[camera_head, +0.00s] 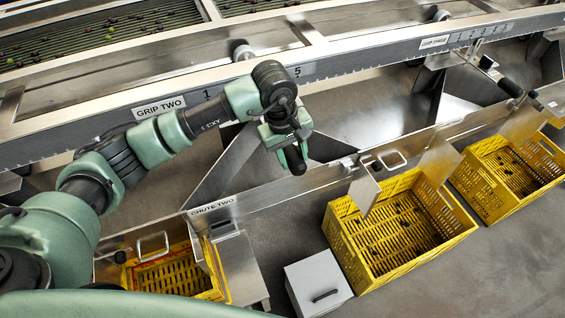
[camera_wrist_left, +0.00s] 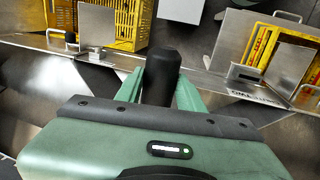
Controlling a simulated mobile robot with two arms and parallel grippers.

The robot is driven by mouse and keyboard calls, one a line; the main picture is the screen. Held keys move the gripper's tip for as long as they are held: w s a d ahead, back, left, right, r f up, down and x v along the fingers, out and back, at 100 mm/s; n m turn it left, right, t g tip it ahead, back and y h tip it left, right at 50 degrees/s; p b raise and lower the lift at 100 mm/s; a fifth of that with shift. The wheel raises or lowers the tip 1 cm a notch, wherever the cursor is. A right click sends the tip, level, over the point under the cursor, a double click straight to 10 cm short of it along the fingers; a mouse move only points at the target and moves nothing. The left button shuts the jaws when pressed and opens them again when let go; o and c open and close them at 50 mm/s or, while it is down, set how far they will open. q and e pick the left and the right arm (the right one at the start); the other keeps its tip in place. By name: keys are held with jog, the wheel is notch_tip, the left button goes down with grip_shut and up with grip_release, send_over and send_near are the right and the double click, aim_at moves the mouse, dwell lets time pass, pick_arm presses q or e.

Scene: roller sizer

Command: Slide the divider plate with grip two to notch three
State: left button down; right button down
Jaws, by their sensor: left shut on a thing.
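My left gripper (camera_head: 291,150) is shut on a black cylindrical grip (camera_head: 296,161), which also shows between the green fingers in the left wrist view (camera_wrist_left: 162,72). The grip stands above the chutes, in front of the notched rail (camera_head: 150,122). The rail carries a GRIP TWO label (camera_head: 159,108) and a numbered scale; 1 (camera_head: 207,94) and 5 (camera_head: 297,72) show, while my arm hides the numbers between. A slanted metal divider plate (camera_head: 212,168) shows below the rail; its link to the grip is hidden. My right gripper is not in view.
A low metal wall with a CHUTE TWO label (camera_head: 212,206) runs in front of the grip. Yellow crates (camera_head: 337,222) and a grey box (camera_head: 318,283) stand on the floor beyond it. Another black grip (camera_head: 511,87) is at the right, under the GRIP THREE label (camera_head: 434,42).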

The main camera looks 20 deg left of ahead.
pick_arm(q)
jog(key=c, duration=0.9)
grip_release()
jog(key=r, duration=0.2)
jog(key=a+r+b, duration=0.1)
jog(key=r, duration=0.2)
jog(key=s+r, duration=0.1)
jog(key=r, duration=0.1)
jog(key=shift+a+r, duration=0.15)
jog(key=shift+r, duration=0.25)
jog(key=shift+f, duration=0.1)
